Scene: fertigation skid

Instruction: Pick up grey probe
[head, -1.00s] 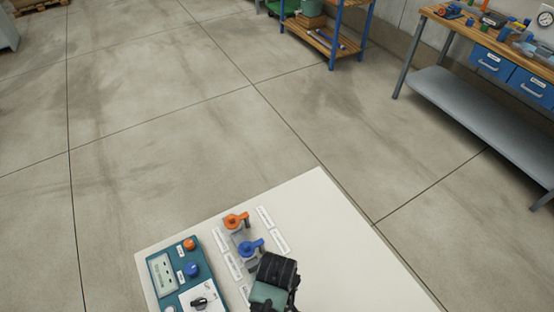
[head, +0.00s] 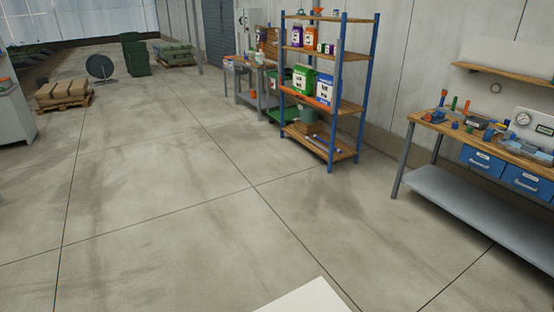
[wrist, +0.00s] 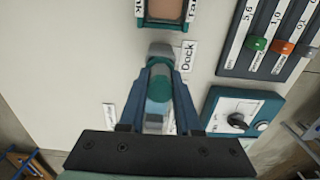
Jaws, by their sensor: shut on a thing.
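In the wrist view, my gripper (wrist: 160,82) is shut on the grey probe (wrist: 158,112), a grey piece with a teal part, between its two blue-grey fingers. The probe is beside a white label reading "Dock" (wrist: 187,56) on a pale panel (wrist: 95,60). I cannot tell whether the probe touches the panel or its dock. The head view does not show my gripper or the probe; only a corner of the pale panel (head: 308,298) shows at its bottom edge.
In the wrist view, a slider block (wrist: 270,40) with green, orange and grey knobs is at upper right. A teal box with a black knob (wrist: 238,120) is at right. The head view shows a shelf rack (head: 322,105), a workbench (head: 440,122) and open concrete floor.

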